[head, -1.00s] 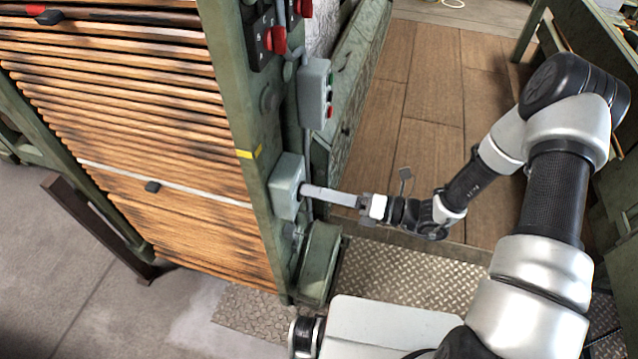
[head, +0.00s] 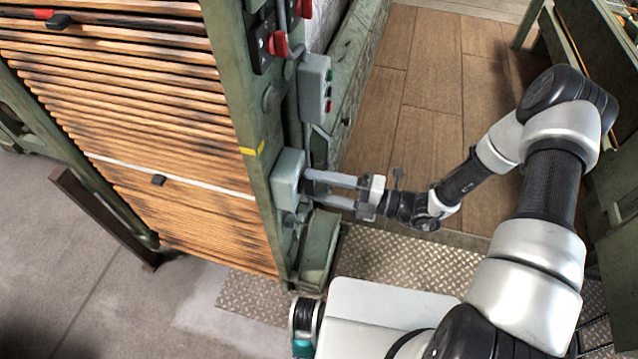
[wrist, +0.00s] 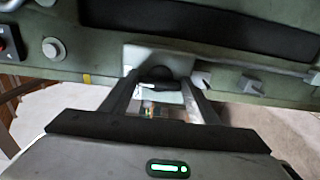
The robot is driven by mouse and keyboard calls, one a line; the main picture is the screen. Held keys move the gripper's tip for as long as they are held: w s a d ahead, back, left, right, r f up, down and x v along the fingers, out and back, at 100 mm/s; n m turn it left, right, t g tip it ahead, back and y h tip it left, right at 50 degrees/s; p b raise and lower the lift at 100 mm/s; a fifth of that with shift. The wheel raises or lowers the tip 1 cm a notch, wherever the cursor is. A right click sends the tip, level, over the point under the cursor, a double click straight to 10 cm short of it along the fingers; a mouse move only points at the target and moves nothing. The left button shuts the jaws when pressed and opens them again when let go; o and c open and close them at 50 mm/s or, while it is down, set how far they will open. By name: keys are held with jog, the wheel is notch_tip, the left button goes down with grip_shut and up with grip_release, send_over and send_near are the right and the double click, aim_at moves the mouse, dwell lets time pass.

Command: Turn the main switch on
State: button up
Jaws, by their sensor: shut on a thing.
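A grey switch box (head: 287,177) is fixed low on the green post; I take it to be the main switch. My gripper (head: 312,187) reaches it from the right, its two long fingers one above the other against the box's right side. In the wrist view the fingers of my gripper (wrist: 158,82) lie on either side of a dark rounded knob (wrist: 156,73) on the pale box (wrist: 140,55). My gripper is shut on this knob. The knob is hidden in the head view, and its exact turn is hard to read.
Above on the post are a grey button box (head: 314,88) and red rotary switches (head: 277,44) on black plates. A stack of wooden slats (head: 130,100) fills the left. A green housing (head: 320,250) stands just below the fingers. Wooden floor (head: 430,90) lies open behind my gripper.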

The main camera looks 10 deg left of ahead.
dwell(0.4)
jog(key=o, duration=1)
jog(key=shift+o, duration=0.2)
jog(key=s+d, duration=0.1)
jog(key=d, duration=1.6)
jog(key=shift+s+d+b, duration=0.2)
jog(key=shift+b, duration=0.1)
jog(key=s+d+r+m+t+h+p, duration=0.1)
jog(key=s+d+r+m+h+p, duration=0.1)
jog(key=r+m+h, duration=0.4)
jog(key=s+d+r+m+t+h+p, duration=0.2)
jog(key=s+r+m+h+p, duration=0.2)
jog(key=r+m, duration=1.3)
jog(key=s+d+r+m+t+h+p, duration=0.1)
jog(key=s+d+r+m+h+p, duration=0.1)
jog(key=r+m+h, duration=0.6)
notch_tip(320, 180, up, 9)
jog(key=s+m+p, duration=0.1)
jog(key=s+m, duration=0.1)
jog(key=m, duration=0.2)
jog(key=shift+s+d+f, duration=0.2)
jog(key=shift+s+d, duration=0.05)
jog(key=shift+s, duration=0.15)
